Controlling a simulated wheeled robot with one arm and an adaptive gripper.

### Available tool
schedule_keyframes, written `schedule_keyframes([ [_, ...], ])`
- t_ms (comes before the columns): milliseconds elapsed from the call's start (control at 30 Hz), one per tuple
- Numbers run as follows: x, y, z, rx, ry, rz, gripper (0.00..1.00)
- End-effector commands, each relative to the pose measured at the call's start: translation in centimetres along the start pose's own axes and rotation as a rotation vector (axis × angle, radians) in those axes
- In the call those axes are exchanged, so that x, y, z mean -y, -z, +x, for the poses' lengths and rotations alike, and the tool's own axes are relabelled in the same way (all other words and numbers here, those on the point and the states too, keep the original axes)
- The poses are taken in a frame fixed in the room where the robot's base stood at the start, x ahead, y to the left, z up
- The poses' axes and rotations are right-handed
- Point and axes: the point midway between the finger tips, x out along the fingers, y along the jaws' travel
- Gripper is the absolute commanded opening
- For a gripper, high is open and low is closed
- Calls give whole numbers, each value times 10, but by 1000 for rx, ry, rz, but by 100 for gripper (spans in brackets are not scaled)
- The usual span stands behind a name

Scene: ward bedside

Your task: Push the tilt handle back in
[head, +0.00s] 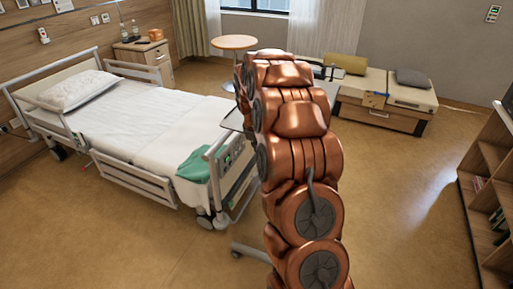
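I cannot make out the tilt handle in the head view. A grey tabletop (233,120) shows at its left edge beside the bed's foot end, and the rest of it is hidden behind my copper-coloured arm. A grey wheeled foot (250,252) shows low on the floor left of my arm. My arm stretches forward through the middle of the view. My gripper does not show, so its state and its distance from the handle cannot be seen.
A hospital bed (150,122) with a pillow and a green cloth (200,168) stands on the left. A bedside cabinet (145,55), a round table (233,42) and a low bench (385,98) are behind. A shelf (485,190) stands right. Floor right of my arm is clear.

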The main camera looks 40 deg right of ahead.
Motion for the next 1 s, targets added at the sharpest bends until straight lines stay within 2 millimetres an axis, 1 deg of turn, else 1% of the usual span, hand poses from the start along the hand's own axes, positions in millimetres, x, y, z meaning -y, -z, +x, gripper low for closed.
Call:
schedule_keyframes([
  [33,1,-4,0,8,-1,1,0],
  [100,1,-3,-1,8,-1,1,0],
  [267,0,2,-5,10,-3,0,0],
  [600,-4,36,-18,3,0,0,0],
  [767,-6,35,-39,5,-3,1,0],
  [1000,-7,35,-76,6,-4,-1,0],
])
